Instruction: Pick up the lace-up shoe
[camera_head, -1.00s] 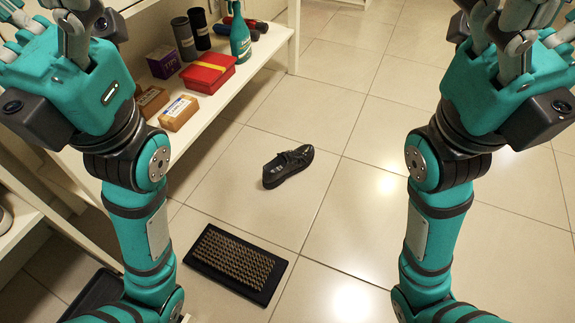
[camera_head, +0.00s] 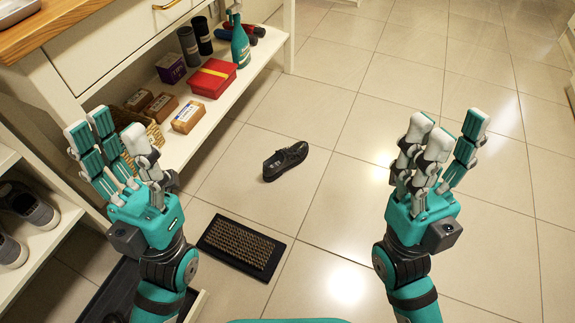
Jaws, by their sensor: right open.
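My right gripper (camera_head: 443,145) is to the right of the shoe, open and empty over the floor. Neither gripper touches the shoe.
A black-framed bristle mat (camera_head: 241,247) lies on the floor below the shoe. A white shelf (camera_head: 215,120) at upper left holds a red box (camera_head: 212,79), a green spray bottle (camera_head: 240,44) and brushes. Grey shoes (camera_head: 36,208) sit in a cubby at left. The floor at right is clear.

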